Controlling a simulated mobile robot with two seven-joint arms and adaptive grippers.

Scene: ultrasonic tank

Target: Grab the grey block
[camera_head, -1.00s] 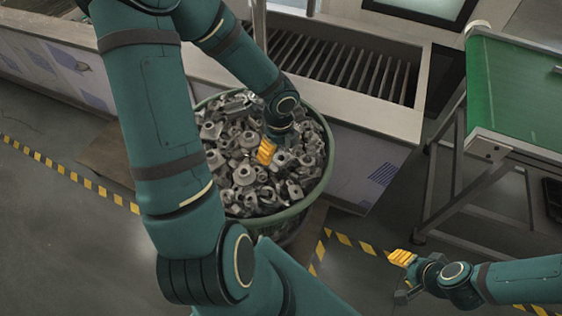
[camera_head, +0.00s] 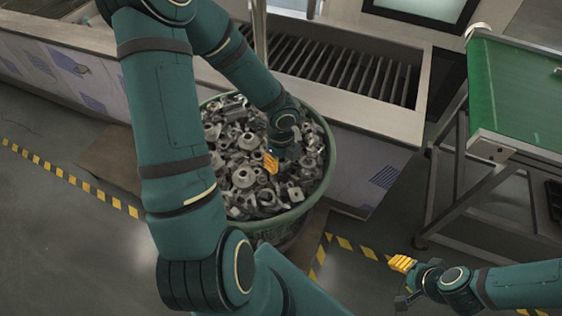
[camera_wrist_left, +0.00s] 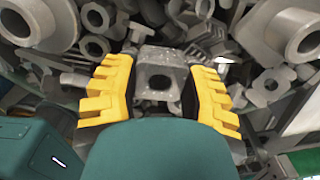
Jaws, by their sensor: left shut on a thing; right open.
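My left gripper (camera_head: 272,163) reaches down into a round green bin (camera_head: 326,178) filled with grey metal parts (camera_head: 243,178). In the left wrist view, its yellow fingers (camera_wrist_left: 160,95) are shut on a grey block (camera_wrist_left: 158,76) with a round hole in its face. The block sits between the two fingers, with other grey parts close around it. In the head view the block cannot be told apart from the pile. My right gripper (camera_head: 402,280) is open and empty above the floor at the lower right.
Behind the bin stands a long metal tank (camera_head: 385,120) with a slatted opening. A green-topped table (camera_head: 515,95) is at the right. Yellow-black tape (camera_head: 75,181) marks the floor.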

